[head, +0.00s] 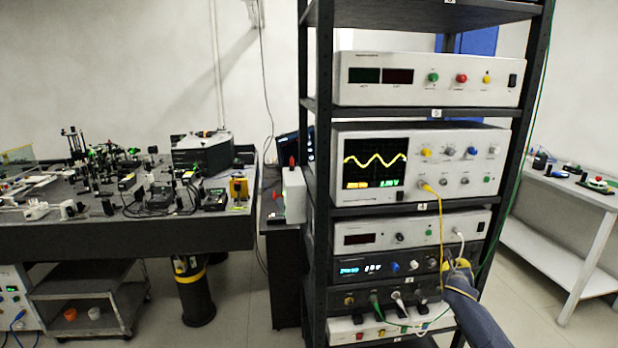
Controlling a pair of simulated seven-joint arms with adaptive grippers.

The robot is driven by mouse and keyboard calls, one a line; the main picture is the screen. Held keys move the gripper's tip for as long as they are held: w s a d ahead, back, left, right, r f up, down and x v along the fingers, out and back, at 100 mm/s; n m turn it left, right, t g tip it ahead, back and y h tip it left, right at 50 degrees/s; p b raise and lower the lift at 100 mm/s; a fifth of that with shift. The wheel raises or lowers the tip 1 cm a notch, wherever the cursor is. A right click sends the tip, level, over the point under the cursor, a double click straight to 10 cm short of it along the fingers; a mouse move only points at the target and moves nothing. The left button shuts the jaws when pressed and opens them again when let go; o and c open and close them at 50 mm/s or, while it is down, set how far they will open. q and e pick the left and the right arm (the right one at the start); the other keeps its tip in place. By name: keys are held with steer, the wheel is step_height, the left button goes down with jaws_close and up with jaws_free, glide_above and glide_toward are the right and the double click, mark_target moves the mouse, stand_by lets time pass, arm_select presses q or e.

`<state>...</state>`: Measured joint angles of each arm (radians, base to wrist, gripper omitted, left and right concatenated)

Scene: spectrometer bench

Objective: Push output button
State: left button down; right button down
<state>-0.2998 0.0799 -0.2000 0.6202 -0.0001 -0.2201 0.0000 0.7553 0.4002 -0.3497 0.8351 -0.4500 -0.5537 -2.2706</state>
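Several instruments stand in a black rack, and I cannot tell which control is the output button. A dark unit (388,267) with a blue lit display has small knobs and buttons on its front. My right gripper (455,266), partly yellow, is at the right end of this dark unit's front and hides part of it. Its fingers are too small and blurred to show whether they are open or whether they touch the panel. My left gripper is not in view.
A white unit with a red display (410,232) sits above the dark unit, under an oscilloscope (376,163). Yellow, white and green cables hang near my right gripper. An optics table (130,232) stands left, a white bench (560,200) right.

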steer(key=shift+s, duration=0.1)
stand_by(0.4)
steer(key=shift+s, duration=0.4)
steer(key=shift+s+d, duration=0.1)
steer(key=shift+s+d, duration=0.2)
steer(key=shift+s, duration=1.25)
steer(key=shift+s+d, duration=0.15)
steer(key=shift+s, duration=1.25)
